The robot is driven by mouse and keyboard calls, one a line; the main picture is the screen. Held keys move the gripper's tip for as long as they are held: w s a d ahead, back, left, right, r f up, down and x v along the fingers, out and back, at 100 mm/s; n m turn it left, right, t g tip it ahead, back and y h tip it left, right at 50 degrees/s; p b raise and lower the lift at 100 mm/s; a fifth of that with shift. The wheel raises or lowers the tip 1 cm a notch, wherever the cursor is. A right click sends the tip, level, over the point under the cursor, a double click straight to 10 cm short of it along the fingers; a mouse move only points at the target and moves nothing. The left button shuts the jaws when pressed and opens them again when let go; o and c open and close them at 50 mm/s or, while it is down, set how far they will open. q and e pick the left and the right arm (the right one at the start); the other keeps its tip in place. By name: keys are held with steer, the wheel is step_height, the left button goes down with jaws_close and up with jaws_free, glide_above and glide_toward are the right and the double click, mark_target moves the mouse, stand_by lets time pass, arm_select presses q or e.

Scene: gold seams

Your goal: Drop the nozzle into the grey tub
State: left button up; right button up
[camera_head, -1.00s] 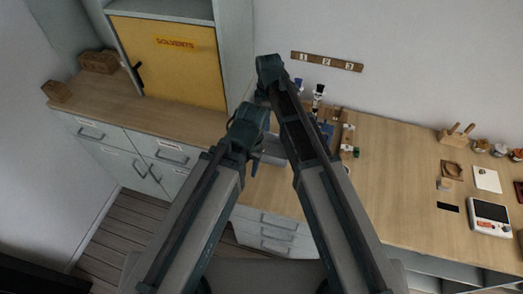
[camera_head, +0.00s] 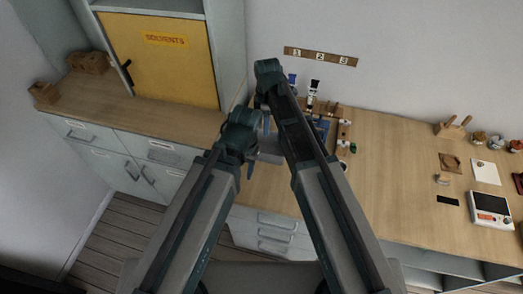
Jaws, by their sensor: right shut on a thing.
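My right gripper (camera_head: 266,122) hangs below the teal wrist of my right arm, above the back counter. It is small and partly covered by my arms. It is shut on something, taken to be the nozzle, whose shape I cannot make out. A light grey piece, possibly the grey tub (camera_head: 272,157), shows between my two arms at the counter's front, just below the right gripper; most of it is hidden. My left gripper (camera_head: 250,170) shows only as a small dark blue tip beside the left wrist, and its opening cannot be told.
A wooden counter (camera_head: 395,180) runs along the wall, with clear room right of my arms. A wooden rack with a black-and-white bottle (camera_head: 313,93) stands behind the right arm. A scale (camera_head: 490,207) lies far right. A yellow solvents cabinet (camera_head: 160,60) stands left.

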step_height(320, 180, down, 2)
steer(key=d+b, duration=0.1)
arm_select(q)
step_height(320, 180, down, 8)
steer(key=b, duration=0.6)
steer(key=shift+f, duration=0.1)
arm_select(e)
glide_above(268, 151)
step_height(268, 151, down, 6)
steer(key=shift+f, duration=0.1)
steer(key=o, duration=1.1)
steer(key=shift+c, duration=0.2)
arm_select(q)
steer(key=shift+r, duration=0.2)
